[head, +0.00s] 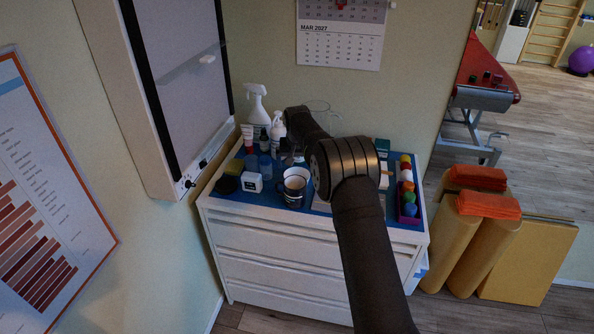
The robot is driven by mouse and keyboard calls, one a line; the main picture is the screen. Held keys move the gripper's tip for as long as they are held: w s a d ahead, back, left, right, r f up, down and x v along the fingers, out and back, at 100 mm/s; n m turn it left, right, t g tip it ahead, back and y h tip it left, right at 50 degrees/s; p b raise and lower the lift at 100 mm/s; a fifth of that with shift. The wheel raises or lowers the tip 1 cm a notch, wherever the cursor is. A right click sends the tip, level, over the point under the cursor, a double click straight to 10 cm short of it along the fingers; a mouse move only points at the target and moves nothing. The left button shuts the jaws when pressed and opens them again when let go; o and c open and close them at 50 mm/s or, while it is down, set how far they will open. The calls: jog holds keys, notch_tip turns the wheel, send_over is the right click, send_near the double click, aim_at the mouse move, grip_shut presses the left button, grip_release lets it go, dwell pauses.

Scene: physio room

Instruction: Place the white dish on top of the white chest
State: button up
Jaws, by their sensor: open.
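The white chest (280,252) is a drawer unit against the wall, with a blue top crowded with items. A small white object (207,59), which looks like the white dish, sits on a glass shelf in the wall cabinet at the upper left. It is too small to make out its shape. My arm reaches up from the bottom over the chest. My gripper (289,152) is open at the arm's far end, low over the back middle of the chest top. Its fingers are small and dark, hard to make out. It is well to the right of and below the white object.
The wall cabinet (150,120) juts out at left. Tan rolls (486,255) stand right.

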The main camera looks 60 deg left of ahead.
aim_at(297, 169)
jog(key=v, duration=0.5)
jog(key=shift+f, duration=0.1)
jog(key=x, duration=1.2)
notch_tip(297, 169, up, 2)
jog(key=shift+r, duration=0.8)
